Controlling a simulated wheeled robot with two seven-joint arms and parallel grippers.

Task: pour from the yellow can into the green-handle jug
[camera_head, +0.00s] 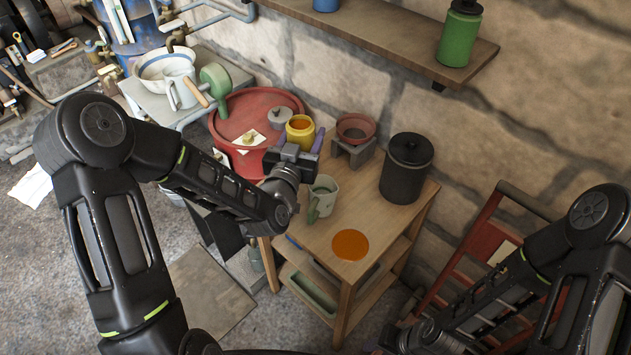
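The yellow can (300,131), with an orange inside, stands roughly upright between the purple fingers of my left gripper (300,139), near the back left of the wooden table. The fingers lie close against both its sides and appear shut on it; its lower part is hidden by the gripper body. I cannot tell whether it touches the table. The pale jug (326,190) with a green handle stands upright on the table, in front of the gripper and slightly right. The fingers of my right gripper are not visible; only its arm shows at lower right.
On the wooden table (391,228) are an orange round patch (350,245), a black lidded pot (407,168) and a reddish bowl (355,128) on a grey stand. A red drum (250,104) stands behind left. A shelf (385,32) with a green canister (459,35) overhangs the back.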

